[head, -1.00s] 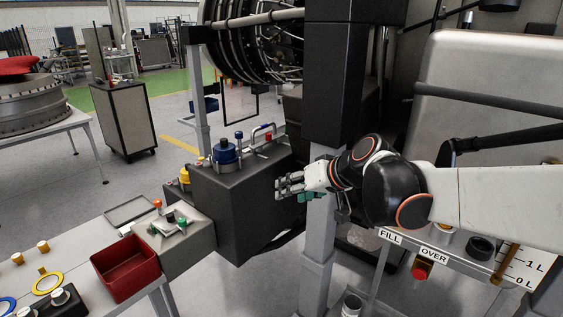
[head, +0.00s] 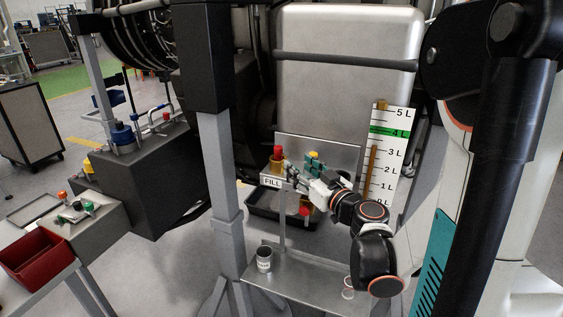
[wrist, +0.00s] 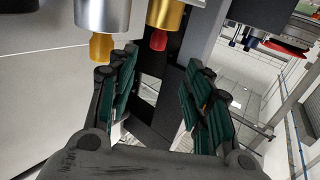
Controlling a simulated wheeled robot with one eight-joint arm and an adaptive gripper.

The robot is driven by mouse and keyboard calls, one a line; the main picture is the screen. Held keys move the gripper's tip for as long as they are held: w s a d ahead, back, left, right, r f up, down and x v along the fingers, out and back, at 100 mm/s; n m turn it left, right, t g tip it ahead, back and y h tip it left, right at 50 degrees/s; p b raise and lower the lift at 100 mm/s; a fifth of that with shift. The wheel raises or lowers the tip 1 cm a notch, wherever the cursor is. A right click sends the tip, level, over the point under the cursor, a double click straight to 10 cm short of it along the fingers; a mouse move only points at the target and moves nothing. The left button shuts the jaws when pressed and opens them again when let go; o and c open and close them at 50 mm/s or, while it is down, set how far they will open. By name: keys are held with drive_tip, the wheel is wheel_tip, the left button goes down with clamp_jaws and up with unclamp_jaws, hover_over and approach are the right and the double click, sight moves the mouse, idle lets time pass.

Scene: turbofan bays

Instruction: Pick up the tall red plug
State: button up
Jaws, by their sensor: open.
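The tall red plug (head: 277,152) stands upright in a gold fitting above the FILL label in the head view. In the wrist view, which looks upside down, a red plug (wrist: 158,40) in a gold fitting shows at the top, near the finger gap. My gripper (head: 302,170) is open and empty, just right of the gold fitting in the head view. Its green-padded fingers (wrist: 160,65) are spread in the wrist view, with nothing between them. Contact with the fitting cannot be told.
A yellow plug (head: 313,154) stands right behind my gripper; it seems to show in the wrist view (wrist: 101,47) in a silver fitting. A red knob (head: 305,210) sits below. The litre scale board (head: 389,150) stands right, the grey post (head: 218,165) left. A can (head: 264,259) is on the lower shelf.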

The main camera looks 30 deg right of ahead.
sight(280, 149)
drive_tip(key=w, duration=0.7)
drive_tip(key=shift+w+d+b, duration=0.35)
drive_tip(key=shift+w+a+r+b, duration=0.1)
drive_tip(key=shift+w+a+b, duration=0.1)
drive_tip(key=shift+w, duration=1.15)
drive_tip(key=shift+w+a+b, duration=0.1)
drive_tip(key=shift+w+b, duration=0.1)
drive_tip(key=shift+w, duration=1.15)
drive_tip(key=shift+s, duration=0.1)
drive_tip(key=shift+c, duration=0.6)
drive_tip(key=c, duration=0.9)
